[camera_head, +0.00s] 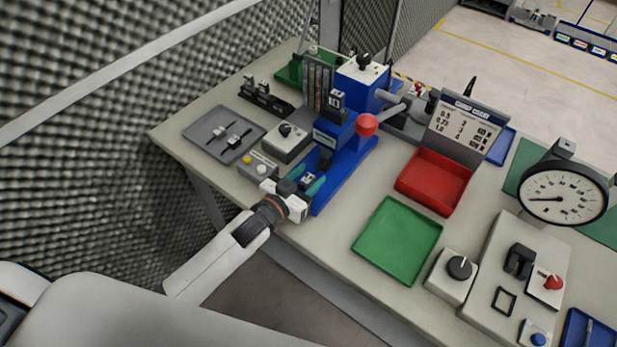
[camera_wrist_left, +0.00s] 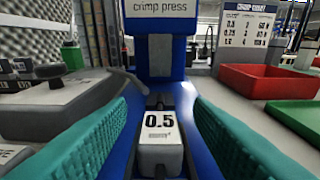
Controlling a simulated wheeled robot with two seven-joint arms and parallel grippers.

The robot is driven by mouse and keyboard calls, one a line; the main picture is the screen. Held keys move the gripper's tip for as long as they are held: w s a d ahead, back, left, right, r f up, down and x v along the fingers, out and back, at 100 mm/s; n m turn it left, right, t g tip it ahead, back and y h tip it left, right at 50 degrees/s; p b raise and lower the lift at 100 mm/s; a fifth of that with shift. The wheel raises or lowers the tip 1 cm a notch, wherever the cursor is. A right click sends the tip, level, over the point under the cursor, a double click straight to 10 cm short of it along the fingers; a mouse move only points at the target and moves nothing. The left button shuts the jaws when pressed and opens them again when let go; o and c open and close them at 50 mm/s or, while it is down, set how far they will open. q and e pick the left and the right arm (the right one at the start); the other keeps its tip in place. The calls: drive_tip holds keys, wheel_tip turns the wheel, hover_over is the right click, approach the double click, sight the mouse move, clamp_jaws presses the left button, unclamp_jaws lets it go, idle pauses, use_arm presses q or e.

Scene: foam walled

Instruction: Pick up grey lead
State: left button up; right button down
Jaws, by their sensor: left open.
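My left gripper (camera_head: 303,184) is open at the front of the blue crimp press (camera_head: 352,152). In the left wrist view its two teal fingers stand on either side of a light grey block marked 0.5 (camera_wrist_left: 160,145), with gaps to both. The block sits on the blue base of the press. A dark grey tray (camera_head: 205,148) lies at the far left of the table and holds two small slim pieces with light and dark parts (camera_head: 236,138). They may be leads, but I cannot tell which is the grey one. My right gripper is not in view.
A grey knob box (camera_head: 287,143) and a box with yellow and white buttons (camera_head: 258,167) stand between tray and press. The press has a red-balled lever (camera_head: 367,124). A red tray (camera_head: 434,182), green tray (camera_head: 398,240) and dial gauge (camera_head: 562,193) are to the right.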

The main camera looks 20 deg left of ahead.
use_arm(q)
drive_tip(key=c, duration=1)
clamp_jaws()
drive_tip(key=shift+r, duration=0.1)
